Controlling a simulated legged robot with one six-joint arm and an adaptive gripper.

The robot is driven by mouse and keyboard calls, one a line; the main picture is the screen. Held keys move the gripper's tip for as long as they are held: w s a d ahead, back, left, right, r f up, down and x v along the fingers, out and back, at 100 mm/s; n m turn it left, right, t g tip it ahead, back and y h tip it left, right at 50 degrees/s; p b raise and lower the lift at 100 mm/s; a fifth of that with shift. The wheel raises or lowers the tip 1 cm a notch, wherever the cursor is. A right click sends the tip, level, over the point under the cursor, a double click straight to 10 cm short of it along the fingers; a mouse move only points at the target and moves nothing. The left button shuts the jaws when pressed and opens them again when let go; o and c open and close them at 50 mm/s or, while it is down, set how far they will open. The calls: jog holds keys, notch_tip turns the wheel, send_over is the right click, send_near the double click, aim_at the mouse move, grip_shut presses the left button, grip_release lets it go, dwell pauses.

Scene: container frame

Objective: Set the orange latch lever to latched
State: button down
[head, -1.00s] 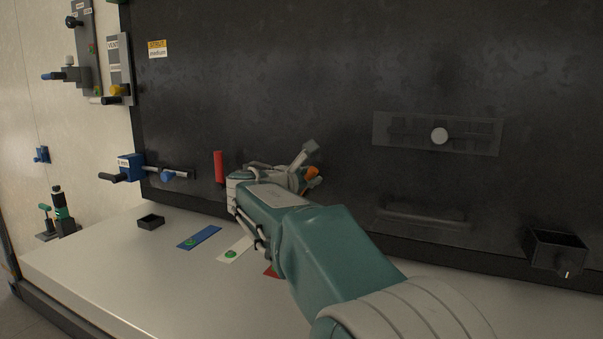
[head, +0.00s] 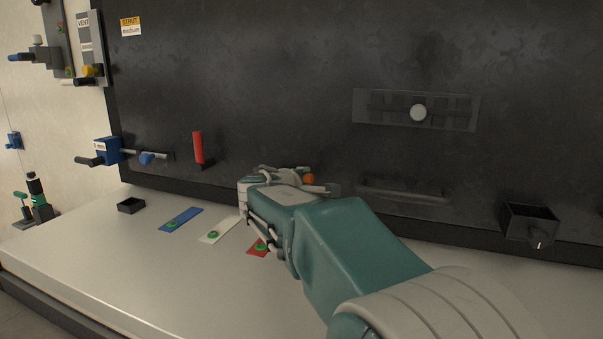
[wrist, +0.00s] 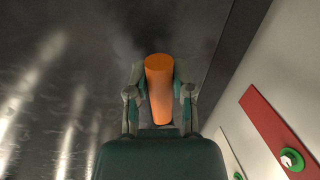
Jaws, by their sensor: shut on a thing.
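The orange latch lever (wrist: 158,88) shows in the wrist view as an orange cylinder between my two fingers. My gripper (wrist: 160,76) is shut on it, with one finger on each side. In the head view only a small orange end of the lever (head: 308,178) shows beside my gripper (head: 300,183), low in front of the dark panel. The lever's base and pivot are hidden, so I cannot tell whether it is latched.
The dark panel (head: 270,80) rises behind the pale bench top (head: 120,245). A red handle (head: 198,148) is left of my gripper. Blue (head: 181,219), white (head: 219,230) and red (head: 258,248) plates lie on the bench. A black open box (head: 528,222) is at right.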

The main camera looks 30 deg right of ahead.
jog(key=shift+f+m, duration=0.6)
jog(key=shift+f, duration=0.1)
jog(key=shift+c, duration=2.4)
grip_release()
jog(key=shift+a+r, duration=0.1)
jog(key=shift+r, duration=0.1)
jog(key=v, duration=1.1)
jog(key=shift+s+a, duration=0.25)
jog(key=shift+s, duration=0.05)
jog(key=shift+d, duration=0.1)
